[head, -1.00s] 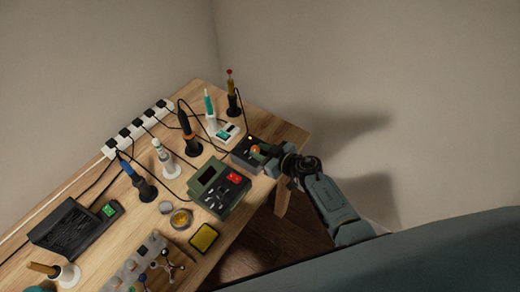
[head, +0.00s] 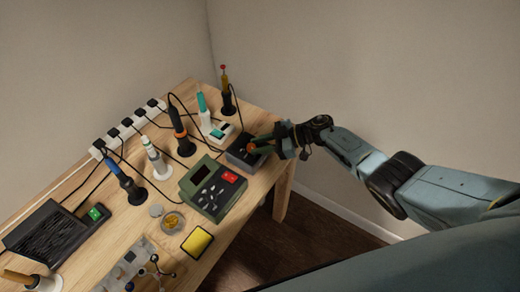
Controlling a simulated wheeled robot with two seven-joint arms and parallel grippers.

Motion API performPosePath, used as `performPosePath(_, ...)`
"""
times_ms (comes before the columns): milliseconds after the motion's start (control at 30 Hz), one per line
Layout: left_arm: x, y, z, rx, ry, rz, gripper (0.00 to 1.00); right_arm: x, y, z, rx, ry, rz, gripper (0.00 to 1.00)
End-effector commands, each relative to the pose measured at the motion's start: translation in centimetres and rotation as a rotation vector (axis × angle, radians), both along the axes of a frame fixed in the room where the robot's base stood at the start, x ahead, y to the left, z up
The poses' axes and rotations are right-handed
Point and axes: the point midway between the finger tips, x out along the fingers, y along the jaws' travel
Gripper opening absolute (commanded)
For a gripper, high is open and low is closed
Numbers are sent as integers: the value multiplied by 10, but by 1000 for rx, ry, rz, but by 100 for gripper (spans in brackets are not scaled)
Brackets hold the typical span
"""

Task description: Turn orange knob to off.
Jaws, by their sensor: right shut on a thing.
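The orange knob (head: 252,148) shows as a small orange spot on the dark grey station box (head: 240,157) near the right edge of the workbench. My right gripper (head: 263,146) reaches in from the right, over the box. It is shut on the orange knob, and its fingers hide much of it. The knob's marking and setting are too small to read. My left gripper is not in view.
Several irons in holders, such as an orange-and-black one (head: 181,133), stand behind. A yellow sponge (head: 198,241) lies in front. The floor right of the bench is clear.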

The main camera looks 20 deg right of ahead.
Motion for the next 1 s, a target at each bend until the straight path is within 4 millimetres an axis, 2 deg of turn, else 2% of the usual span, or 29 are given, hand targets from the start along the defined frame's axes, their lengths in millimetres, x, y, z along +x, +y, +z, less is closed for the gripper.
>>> performPosePath(533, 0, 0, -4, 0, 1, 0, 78, 1, 0, -1, -3, 0, 22, 4)
performPosePath(567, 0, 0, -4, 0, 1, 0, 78, 1, 0, -1, -3, 0, 22, 30)
performPosePath(700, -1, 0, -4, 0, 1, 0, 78, 0, 0, 0, -2, 1, 23, 48)
performPosePath(1000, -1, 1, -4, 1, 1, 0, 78, 0, -1, 0, -1, 1, 22, 48)
